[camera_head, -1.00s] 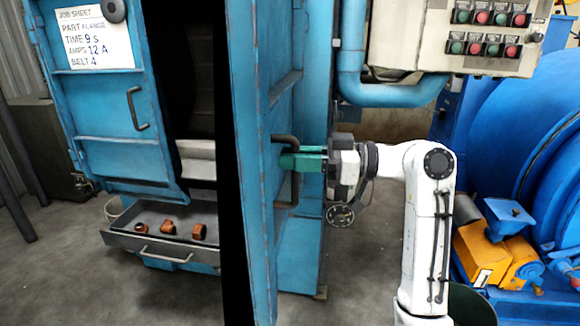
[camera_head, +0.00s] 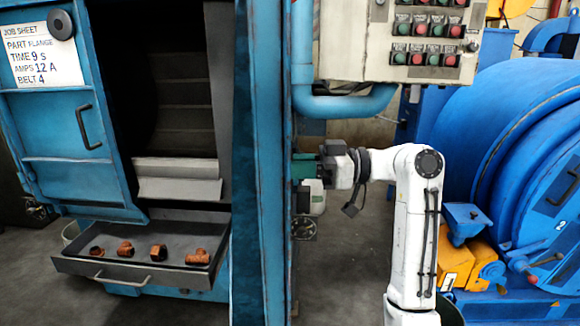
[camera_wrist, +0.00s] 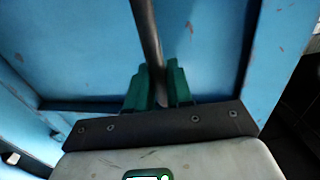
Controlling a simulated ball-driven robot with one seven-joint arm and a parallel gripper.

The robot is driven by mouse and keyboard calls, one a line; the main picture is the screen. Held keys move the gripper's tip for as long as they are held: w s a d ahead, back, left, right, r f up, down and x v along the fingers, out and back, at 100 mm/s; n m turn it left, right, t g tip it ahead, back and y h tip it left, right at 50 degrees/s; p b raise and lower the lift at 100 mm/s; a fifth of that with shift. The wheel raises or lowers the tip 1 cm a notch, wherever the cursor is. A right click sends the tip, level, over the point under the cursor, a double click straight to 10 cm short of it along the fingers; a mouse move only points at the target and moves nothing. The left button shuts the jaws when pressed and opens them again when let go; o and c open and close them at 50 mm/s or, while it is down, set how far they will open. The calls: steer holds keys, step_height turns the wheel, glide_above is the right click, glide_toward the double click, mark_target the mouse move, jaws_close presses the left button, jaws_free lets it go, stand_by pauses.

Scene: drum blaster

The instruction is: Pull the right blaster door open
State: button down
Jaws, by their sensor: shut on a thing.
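The right blaster door (camera_head: 262,160) is blue and stands swung out, seen nearly edge-on in the head view. Its blue panel (camera_wrist: 90,50) fills most of the wrist view. My gripper (camera_wrist: 158,88) has green fingers on both sides of the dark door handle bar (camera_wrist: 146,40) and is shut on it. In the head view my gripper (camera_head: 305,168) is at the right side of the door, and the handle is hidden there. The blaster's dark opening (camera_head: 160,90) shows to the left of the door.
The left door (camera_head: 60,110) with a job sheet (camera_head: 38,50) stands open at left. A tray (camera_head: 75,268) with several rusty parts sits below the opening. A control box (camera_head: 345,40) hangs at upper right, and a large blue drum machine (camera_head: 480,150) stands at right.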

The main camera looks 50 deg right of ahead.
steer(key=c, duration=1.2)
jaws_free()
steer(key=shift+w+d, duration=0.1)
steer(key=shift+d, duration=0.05)
steer(key=shift+o, duration=0.2)
steer(key=b+v, duration=0.1)
steer(key=v, duration=1)
steer(key=shift+b, duration=0.3)
